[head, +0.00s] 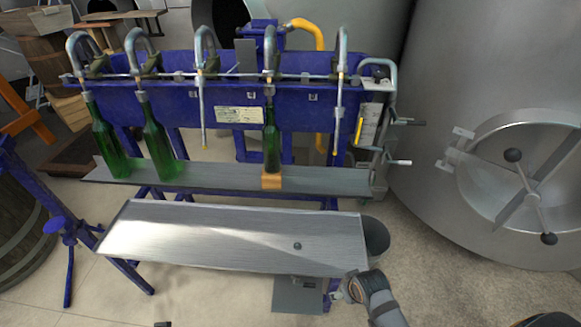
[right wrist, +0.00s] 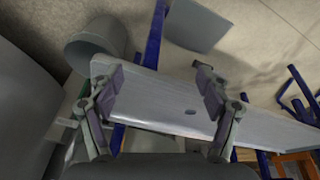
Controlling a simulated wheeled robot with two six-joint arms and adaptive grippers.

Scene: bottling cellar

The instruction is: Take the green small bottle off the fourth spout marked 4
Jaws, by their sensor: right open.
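The small green bottle (head: 271,145) stands upright under the fourth spout (head: 270,60) from the left, on a small orange-brown block (head: 271,181) on the grey shelf (head: 225,178). The spout's tube reaches its neck. My right gripper (head: 353,287) is at the right end of the lower metal tray, well below and in front of the bottle. In the right wrist view my right gripper (right wrist: 158,88) is open, with the lower tray between and beyond its fingers and nothing held. The bottle cannot be made out there. My left gripper is not seen.
Two larger green bottles (head: 108,148) (head: 160,145) stand under the first and second spouts. The third and fifth spouts have none. The lower tray (head: 180,232) lies in front of the shelf, bare but for a small dark spot. A steel tank (head: 480,70) stands right.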

